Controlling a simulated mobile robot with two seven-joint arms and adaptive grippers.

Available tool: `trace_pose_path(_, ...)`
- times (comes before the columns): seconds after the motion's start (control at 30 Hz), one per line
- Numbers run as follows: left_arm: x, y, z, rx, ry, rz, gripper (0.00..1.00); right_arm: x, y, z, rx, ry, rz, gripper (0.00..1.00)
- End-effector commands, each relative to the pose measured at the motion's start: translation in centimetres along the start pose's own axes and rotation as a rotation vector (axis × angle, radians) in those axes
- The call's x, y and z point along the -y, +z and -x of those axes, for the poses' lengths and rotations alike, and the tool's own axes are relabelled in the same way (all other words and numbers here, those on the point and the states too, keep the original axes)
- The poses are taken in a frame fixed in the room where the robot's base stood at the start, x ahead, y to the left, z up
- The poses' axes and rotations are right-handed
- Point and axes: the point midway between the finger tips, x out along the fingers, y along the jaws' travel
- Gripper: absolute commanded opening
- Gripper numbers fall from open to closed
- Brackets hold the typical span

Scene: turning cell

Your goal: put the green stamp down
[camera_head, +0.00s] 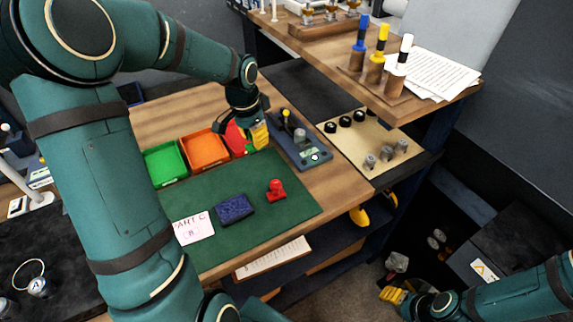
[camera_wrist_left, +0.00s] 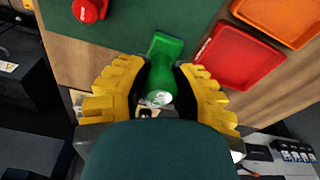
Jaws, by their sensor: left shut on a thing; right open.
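The green stamp (camera_wrist_left: 160,82) is between the yellow fingers of my left gripper (camera_wrist_left: 160,95) in the left wrist view. The gripper is shut on its handle, and the base points away from the palm. In the head view my left gripper (camera_head: 256,137) is by the red tray, near the back edge of the green mat (camera_head: 270,172); the stamp is hidden or too small to make out there. I cannot tell its exact height above the table. My right gripper (camera_head: 392,294) is open and empty, low at the lower right, away from the table.
A red stamp (camera_head: 276,190), a dark blue ink pad (camera_head: 236,209) and a white card (camera_head: 194,228) lie on the mat. Green (camera_head: 164,164), orange (camera_head: 205,149) and red (camera_head: 237,140) trays line its back. A grey-blue device (camera_head: 302,150) stands right.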

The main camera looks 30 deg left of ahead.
Motion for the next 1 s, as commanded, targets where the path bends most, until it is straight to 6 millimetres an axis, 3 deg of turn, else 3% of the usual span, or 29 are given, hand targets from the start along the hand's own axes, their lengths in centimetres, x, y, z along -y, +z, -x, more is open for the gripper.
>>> trace_pose_path(0.17,0.9,0.5,-0.1,0.000,-0.002,0.014,0.02,0.0,0.0,-0.1,-0.001,0.000,0.000,0.60)
trace_pose_path(0.5,0.9,1.1,-5.4,0.000,0.000,0.014,0.02,-0.3,0.3,-0.8,0.006,-0.001,0.002,0.60)
trace_pose_path(1.0,0.9,1.6,-9.7,-0.001,-0.002,0.013,0.02,-0.5,0.7,-1.4,0.013,-0.002,0.004,0.60)
